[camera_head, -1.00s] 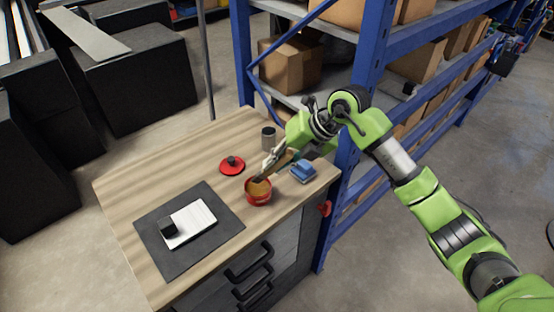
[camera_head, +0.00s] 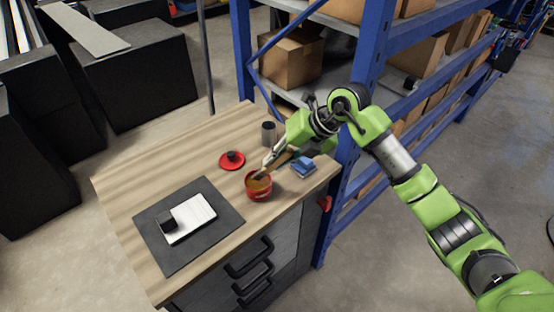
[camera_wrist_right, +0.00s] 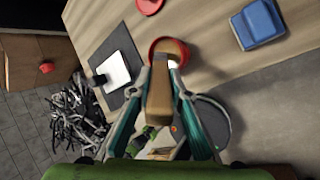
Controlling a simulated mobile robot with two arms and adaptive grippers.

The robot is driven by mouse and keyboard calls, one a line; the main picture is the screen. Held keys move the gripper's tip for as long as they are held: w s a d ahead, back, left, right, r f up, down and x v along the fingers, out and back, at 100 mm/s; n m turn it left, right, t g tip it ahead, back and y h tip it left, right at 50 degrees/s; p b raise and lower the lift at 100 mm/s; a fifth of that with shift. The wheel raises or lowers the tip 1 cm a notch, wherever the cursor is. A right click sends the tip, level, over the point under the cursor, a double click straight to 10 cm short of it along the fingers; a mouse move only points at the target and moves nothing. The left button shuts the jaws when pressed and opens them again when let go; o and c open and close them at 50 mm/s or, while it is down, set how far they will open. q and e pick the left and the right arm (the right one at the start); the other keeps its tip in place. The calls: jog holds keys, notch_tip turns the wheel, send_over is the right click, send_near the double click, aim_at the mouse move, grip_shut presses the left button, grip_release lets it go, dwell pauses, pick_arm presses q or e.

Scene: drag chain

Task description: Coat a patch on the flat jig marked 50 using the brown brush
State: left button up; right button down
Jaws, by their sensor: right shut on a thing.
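My right gripper (camera_head: 270,159) is shut on the brown brush (camera_wrist_right: 165,85), whose broad handle shows between the fingers in the right wrist view. The brush points down at the open red pot (camera_head: 258,191), which holds an amber-brown substance. The brush's lower end is at the pot's mouth; how deep it sits is unclear. The white flat jig (camera_head: 195,222), with a black block (camera_head: 167,222) at its left end, lies on a dark mat (camera_head: 177,257). No number is readable on it. The jig also shows in the right wrist view (camera_wrist_right: 116,70). My left gripper is out of view.
A red lid (camera_head: 232,160) with a dark knob lies behind the pot. A dark grey cylinder (camera_head: 268,133) and a blue block-like item (camera_head: 303,167) stand near the gripper. Blue shelving (camera_head: 345,175) borders the wooden table (camera_head: 125,180) on the right. Wood between pot and mat is clear.

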aim_at(287, 152)
jog(key=shift+f+b, duration=0.35)
jog(key=shift+f, duration=0.2)
dwell(1.1)
jog(key=shift+r, duration=0.15)
jog(key=shift+r+p, duration=2.25)
jog(key=shift+r, duration=1.2)
